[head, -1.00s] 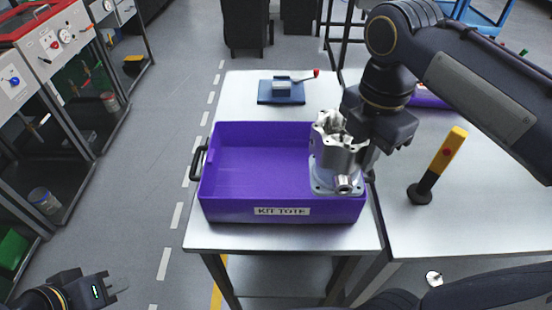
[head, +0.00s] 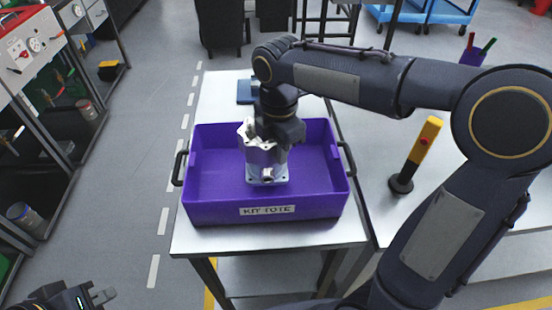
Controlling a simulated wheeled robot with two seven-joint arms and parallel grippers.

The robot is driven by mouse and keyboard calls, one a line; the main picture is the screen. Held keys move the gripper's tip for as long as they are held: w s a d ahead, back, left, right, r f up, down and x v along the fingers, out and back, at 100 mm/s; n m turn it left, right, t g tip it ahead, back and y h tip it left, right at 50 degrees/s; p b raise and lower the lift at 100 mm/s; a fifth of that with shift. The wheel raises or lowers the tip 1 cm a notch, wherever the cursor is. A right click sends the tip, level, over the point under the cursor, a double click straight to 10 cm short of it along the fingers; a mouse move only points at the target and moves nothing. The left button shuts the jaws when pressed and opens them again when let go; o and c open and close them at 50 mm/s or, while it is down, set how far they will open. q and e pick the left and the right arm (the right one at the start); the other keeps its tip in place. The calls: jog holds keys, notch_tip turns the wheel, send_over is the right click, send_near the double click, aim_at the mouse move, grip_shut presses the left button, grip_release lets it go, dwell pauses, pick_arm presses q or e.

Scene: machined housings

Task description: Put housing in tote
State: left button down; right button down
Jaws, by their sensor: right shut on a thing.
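The housing (head: 264,162) is a silver machined part with a flanged base and a round port at the front. It is upright over the middle of the purple kit tote (head: 212,207), with its base below the rim level in the picture. I cannot tell whether it touches the tote floor. My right gripper (head: 278,138) is shut on the housing's upper part from above and behind; its fingers are mostly hidden. My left gripper (head: 104,296) is at the lower left, away from the table and empty; its fingers look close together, but the gap is unclear.
The tote stands on a metal table (head: 205,239) and has black side handles. A blue fixture (head: 247,91) lies behind it, partly hidden by my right arm. A yellow and black post (head: 417,155) stands on the table to the right.

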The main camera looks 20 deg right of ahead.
aim_at(262, 168)
jog(key=f, duration=0.3)
jog(key=shift+w+a+f, duration=0.1)
jog(key=shift+w+a, duration=0.05)
jog(key=shift+w, duration=0.15)
jog(key=shift+f, duration=0.3)
jog(key=shift+f+b, duration=0.1)
jog(key=shift+b, duration=0.2)
jog(key=c, duration=1.3)
grip_release()
jog(key=shift+s, duration=0.1)
jog(key=shift+c, duration=0.2)
